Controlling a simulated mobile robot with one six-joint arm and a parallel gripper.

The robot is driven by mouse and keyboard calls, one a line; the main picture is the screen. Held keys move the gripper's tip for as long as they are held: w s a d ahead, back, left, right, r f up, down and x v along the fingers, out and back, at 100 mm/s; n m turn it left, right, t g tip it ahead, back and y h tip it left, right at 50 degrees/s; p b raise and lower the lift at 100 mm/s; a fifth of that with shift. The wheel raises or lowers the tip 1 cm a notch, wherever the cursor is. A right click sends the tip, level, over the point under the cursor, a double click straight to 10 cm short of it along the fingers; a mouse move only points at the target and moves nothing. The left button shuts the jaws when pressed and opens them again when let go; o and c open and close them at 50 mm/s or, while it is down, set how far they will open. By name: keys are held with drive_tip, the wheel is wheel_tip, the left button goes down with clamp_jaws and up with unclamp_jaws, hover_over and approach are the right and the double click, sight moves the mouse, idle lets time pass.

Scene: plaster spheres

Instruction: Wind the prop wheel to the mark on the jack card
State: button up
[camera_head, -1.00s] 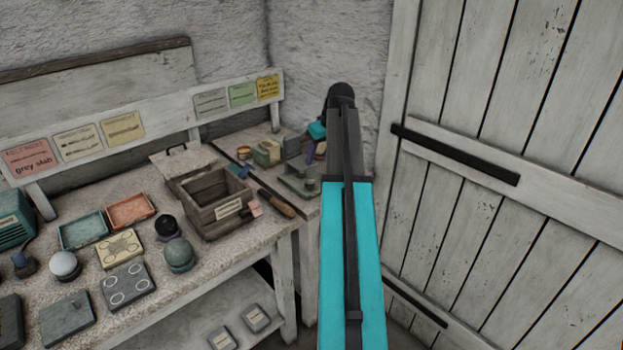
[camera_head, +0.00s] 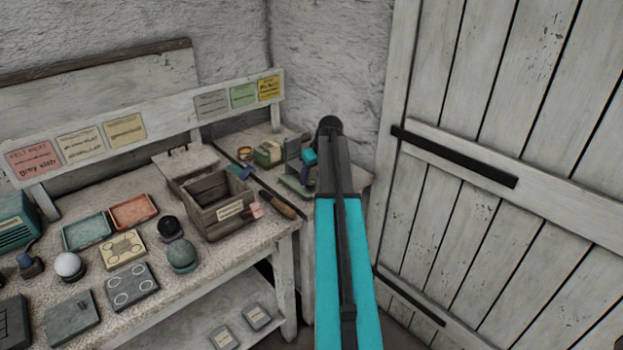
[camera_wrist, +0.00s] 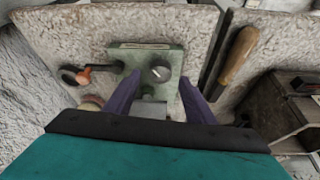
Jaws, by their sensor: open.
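A grey-green block (camera_wrist: 120,55) with a pale label strip along one edge sits on the stone bench end. A round knob with a pale mark on top (camera_wrist: 160,73) stands on it and looks like the prop wheel. My gripper (camera_wrist: 159,78) is open, its two purple fingers on either side of the knob with gaps showing; I cannot tell whether they touch. In the head view my arm hides most of the block (camera_head: 293,183). Grey, green and yellow cards (camera_head: 268,88) hang on the back rail; their text is too small to tell which is the jack card.
A wood-handled tool (camera_wrist: 238,57) lies beside the block, near the wooden box (camera_head: 222,213). A small orange-and-black item (camera_wrist: 80,76) lies on the other side. Spheres, trays and slabs cover the left bench. A plank door (camera_head: 510,150) stands at right.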

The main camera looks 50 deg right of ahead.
drive_tip(key=shift+x, duration=1.2)
drive_tip(key=shift+c, duration=0.5)
drive_tip(key=c, duration=1)
drive_tip(key=shift+a+m, duration=0.1)
drive_tip(key=shift+m, duration=0.5)
drive_tip(key=shift+m+h, duration=0.7)
drive_tip(key=shift+m, duration=0.5)
drive_tip(key=shift+w+a+m+g+h+b, duration=0.1)
drive_tip(key=shift+m+g+h+b, duration=0.2)
drive_tip(key=shift+m, duration=0.65)
drive_tip(key=shift+m+g+h+b, duration=0.25)
drive_tip(key=shift+m+g, duration=0.15)
drive_tip(key=shift+m, duration=0.55)
